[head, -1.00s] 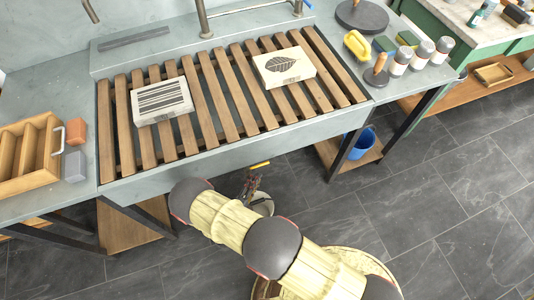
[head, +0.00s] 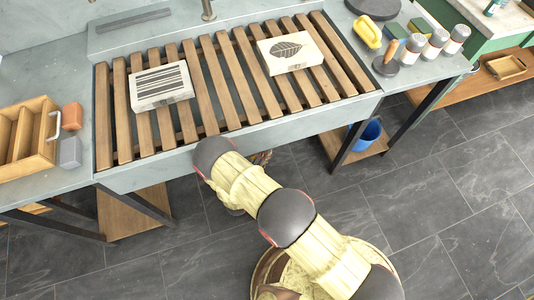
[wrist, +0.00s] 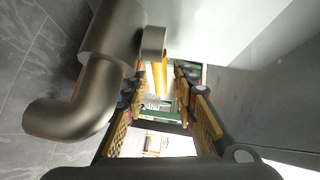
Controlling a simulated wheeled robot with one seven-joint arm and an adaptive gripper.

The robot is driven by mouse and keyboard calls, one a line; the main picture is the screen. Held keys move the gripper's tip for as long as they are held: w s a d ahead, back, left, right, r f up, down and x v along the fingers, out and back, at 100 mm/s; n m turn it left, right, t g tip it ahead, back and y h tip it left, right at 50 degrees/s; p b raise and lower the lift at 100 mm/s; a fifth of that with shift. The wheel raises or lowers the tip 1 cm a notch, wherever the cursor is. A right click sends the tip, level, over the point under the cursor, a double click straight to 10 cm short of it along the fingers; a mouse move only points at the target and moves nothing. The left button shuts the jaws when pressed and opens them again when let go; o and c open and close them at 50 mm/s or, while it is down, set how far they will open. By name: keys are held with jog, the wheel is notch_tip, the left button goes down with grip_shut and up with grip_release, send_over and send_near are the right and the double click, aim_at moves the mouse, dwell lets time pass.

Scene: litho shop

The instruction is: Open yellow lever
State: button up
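The yellow lever (wrist: 158,72) shows in the wrist view beside a grey metal fitting, lying between the far ends of my fingers. In the head view my arm and the sink front hide it. My gripper (wrist: 163,86) is open, with one finger on each side of the lever and a gap between them. I cannot tell whether either finger touches it. In the head view only a small part of my gripper (head: 263,157) shows, low at the sink's front edge.
A thick metal pipe (wrist: 112,40) with an elbow is close on the left in the wrist view. Above is the sink (head: 240,137) with wooden slats and two printed blocks. A blue bucket (head: 364,135) stands on a low shelf at right. The floor in front is clear.

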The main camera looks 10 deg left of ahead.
jog(key=c, duration=0.4)
grip_shut()
dwell(0.5)
